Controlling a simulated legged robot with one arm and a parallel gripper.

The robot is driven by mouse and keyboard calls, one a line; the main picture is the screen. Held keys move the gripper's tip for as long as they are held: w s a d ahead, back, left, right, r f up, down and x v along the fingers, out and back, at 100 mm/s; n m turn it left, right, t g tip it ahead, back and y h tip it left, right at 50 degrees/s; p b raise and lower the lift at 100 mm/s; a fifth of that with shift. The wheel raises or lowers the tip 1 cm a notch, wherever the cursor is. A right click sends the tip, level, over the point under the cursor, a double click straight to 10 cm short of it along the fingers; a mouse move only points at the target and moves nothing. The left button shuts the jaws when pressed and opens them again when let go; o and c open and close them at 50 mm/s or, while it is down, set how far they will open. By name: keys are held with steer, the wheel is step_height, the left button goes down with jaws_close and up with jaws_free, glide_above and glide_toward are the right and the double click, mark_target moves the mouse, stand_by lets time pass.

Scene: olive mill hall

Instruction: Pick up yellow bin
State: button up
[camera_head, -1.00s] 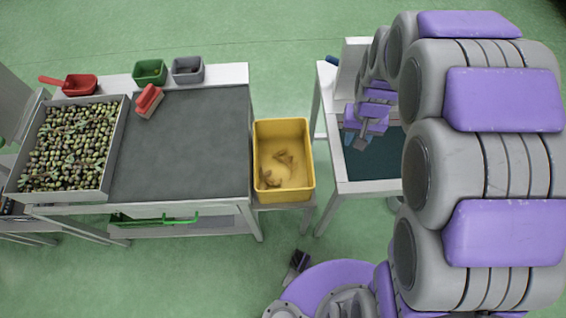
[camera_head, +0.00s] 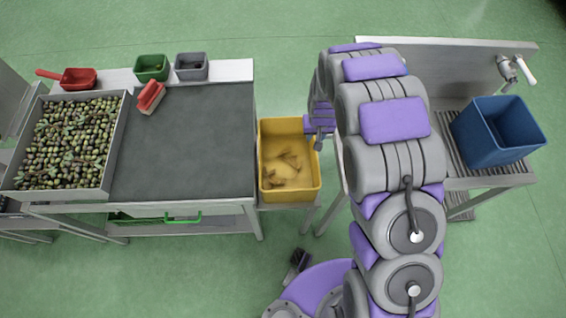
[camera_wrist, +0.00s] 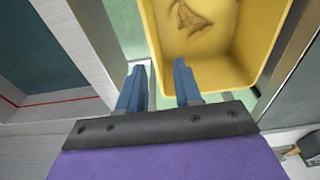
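The yellow bin (camera_head: 289,194) stands on a low stand between the grey-topped table and the sink unit. Some brown bits lie on its floor. In the wrist view the yellow bin (camera_wrist: 232,76) fills the upper right, its near rim just beyond my fingers. My gripper (camera_wrist: 160,88) shows two blue fingers spread apart with nothing between them. The right finger appears close to the bin's near wall; I cannot tell if it touches. In the head view my gripper (camera_head: 319,143) is at the bin's right edge, its fingers partly hidden.
A grey-topped table (camera_head: 185,150) left of the bin holds an olive tray (camera_head: 107,178), a red scoop (camera_head: 78,78), a green box (camera_head: 151,76), a grey box (camera_head: 191,73) and a red brush (camera_head: 150,103). A blue bin (camera_head: 520,146) stands on the sink unit (camera_head: 524,180) at right.

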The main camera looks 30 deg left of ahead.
step_height(320, 180, down, 13)
steer(key=w+d+b, duration=0.1)
steer(key=d+b, duration=0.1)
steer(key=b, duration=0.1)
steer(key=shift+d, duration=0.15)
steer(key=shift+a+f, duration=0.25)
steer(key=shift+a, duration=0.7)
steer(key=c, duration=0.4)
steer(key=shift+a, duration=0.1)
steer(key=shift+c, duration=0.7)
jaws_close()
steer(key=shift+d+r, duration=0.15)
steer(key=shift+d, duration=0.45)
